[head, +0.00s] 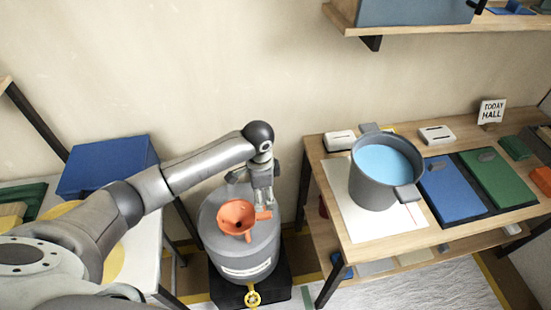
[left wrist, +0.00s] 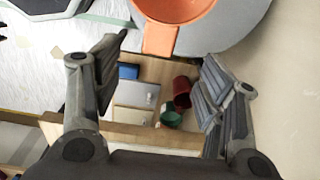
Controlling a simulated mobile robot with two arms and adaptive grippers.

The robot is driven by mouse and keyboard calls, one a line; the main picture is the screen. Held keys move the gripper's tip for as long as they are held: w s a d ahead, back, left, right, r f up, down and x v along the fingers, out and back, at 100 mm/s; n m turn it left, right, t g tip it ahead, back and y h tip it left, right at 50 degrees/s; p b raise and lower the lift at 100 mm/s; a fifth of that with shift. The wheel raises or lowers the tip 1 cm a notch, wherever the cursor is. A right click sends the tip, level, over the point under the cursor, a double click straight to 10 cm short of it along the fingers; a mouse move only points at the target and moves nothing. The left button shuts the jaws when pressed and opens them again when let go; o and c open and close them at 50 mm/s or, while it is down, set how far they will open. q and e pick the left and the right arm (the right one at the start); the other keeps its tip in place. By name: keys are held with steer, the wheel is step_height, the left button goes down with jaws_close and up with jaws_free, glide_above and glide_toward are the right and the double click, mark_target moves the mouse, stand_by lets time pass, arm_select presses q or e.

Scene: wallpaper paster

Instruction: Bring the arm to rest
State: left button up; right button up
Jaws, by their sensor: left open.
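My left arm reaches in from the left in the head view. Its gripper (head: 264,198) points down over the right part of the grey drum (head: 249,262), beside an orange funnel (head: 236,216) on the drum's top. In the left wrist view the two fingers (left wrist: 160,80) stand wide apart with nothing between them. The funnel (left wrist: 188,22) shows at the top there, its tab pointing toward the gap between the fingers. Whether a finger touches the tab cannot be told. My right gripper is in neither view.
A wooden table (head: 318,150) at right holds a grey pot (head: 377,195) of blue liquid, a blue book (head: 450,192) and a green one (head: 497,178). A blue box (head: 105,165) sits on a white table at left. A wall shelf (head: 430,22) hangs above right.

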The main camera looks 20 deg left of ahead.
arm_select(q)
steer(key=s+d+f+n+t+h, duration=0.2)
steer(key=s+d, duration=0.8)
steer(key=s, duration=0.2)
steer(key=s+a+r+n+t+y, duration=0.2)
steer(key=s+a+r+n, duration=0.2)
steer(key=s+a+n, duration=0.55)
steer(key=s+f+m+g, duration=0.2)
steer(key=s+f, duration=0.1)
steer(key=f, duration=2.3)
steer(key=s+a+f+g, duration=0.1)
steer(key=s+a+f, duration=0.1)
steer(key=s+f, duration=1.4)
steer(key=shift+s+a+f, duration=0.4)
steer(key=shift+s, duration=0.2)
